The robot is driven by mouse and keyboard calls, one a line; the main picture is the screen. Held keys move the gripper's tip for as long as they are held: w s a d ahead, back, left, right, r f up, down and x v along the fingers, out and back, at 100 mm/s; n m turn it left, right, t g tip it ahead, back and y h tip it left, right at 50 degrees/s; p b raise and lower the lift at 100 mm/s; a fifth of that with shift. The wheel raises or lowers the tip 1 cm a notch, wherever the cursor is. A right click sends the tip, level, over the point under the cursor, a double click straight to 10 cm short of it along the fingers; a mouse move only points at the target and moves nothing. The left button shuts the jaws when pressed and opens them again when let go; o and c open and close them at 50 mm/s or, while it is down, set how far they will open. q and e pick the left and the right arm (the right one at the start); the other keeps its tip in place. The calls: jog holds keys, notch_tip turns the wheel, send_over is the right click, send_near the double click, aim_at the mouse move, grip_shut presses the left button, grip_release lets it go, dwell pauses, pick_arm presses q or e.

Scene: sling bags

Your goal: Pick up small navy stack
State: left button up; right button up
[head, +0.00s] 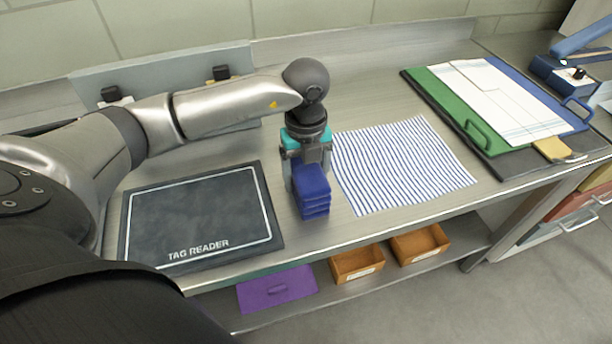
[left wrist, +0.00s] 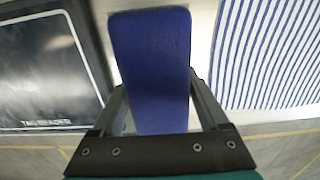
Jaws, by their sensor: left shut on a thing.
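The small navy stack (head: 314,196) is a pile of folded navy pieces on the metal bench, between the tag reader and the striped cloth. My left gripper (head: 308,178) points down over it, with its fingers on either side of the stack. In the left wrist view the stack (left wrist: 152,70) fills the space between the fingers of the left gripper (left wrist: 160,105), which is shut on it. I cannot tell whether the stack touches the bench. My right gripper is not in view.
A dark tag reader pad (head: 198,215) lies left of the stack, and a blue-striped cloth (head: 402,165) lies right. Green and blue folders (head: 452,98) lie at the far right. Below the bench are orange bins (head: 357,264) and a purple folder (head: 277,289).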

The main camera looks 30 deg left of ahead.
pick_arm(q)
jog(key=shift+c, duration=1.1)
jog(key=shift+r, duration=0.15)
